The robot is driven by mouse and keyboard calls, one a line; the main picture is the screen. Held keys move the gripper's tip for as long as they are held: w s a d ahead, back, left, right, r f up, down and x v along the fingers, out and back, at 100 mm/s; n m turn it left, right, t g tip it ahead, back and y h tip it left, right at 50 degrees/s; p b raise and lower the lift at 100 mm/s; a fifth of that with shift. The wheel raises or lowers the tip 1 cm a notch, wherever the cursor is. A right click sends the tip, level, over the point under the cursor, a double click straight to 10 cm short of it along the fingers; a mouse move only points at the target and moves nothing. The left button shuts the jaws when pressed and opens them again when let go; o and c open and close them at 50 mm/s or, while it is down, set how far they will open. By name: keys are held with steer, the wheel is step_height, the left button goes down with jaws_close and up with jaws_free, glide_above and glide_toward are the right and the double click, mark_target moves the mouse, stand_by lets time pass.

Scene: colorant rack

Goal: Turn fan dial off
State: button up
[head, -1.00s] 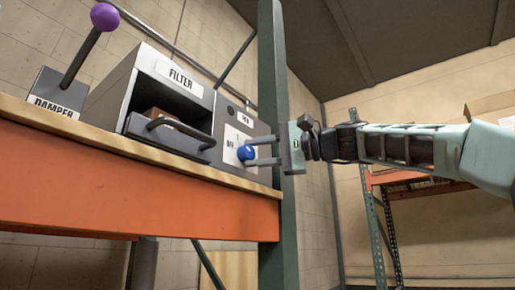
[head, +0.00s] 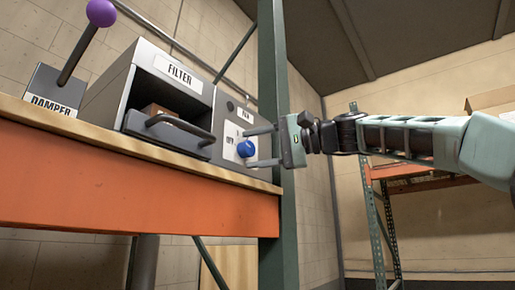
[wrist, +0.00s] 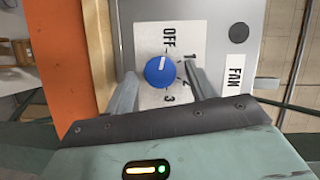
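The fan dial (head: 246,149) is a round blue knob on the white label plate (wrist: 149,95) of the grey fan panel (wrist: 221,52). In the wrist view the dial (wrist: 160,71) has a white pointer mark aimed up at the word OFF. The numbers 1, 2 and 3 run down its right side. My gripper (head: 248,148) is open, its fingers on opposite sides of the dial. In the wrist view there is a clear gap between the dial and each finger, with the midpoint of my gripper (wrist: 160,70) over the dial.
The grey filter box (head: 170,92) with a dark handle stands left of the fan panel. A damper lever with a purple knob (head: 101,13) is at the far left. A green post (head: 273,70) rises beside the panel. The orange beam (head: 140,185) runs below the wooden shelf.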

steer(key=shift+d, duration=0.1)
steer(key=b+v, duration=0.5)
steer(key=v, duration=1.2)
steer(key=shift+d, duration=0.15)
steer(key=shift+r, duration=0.1)
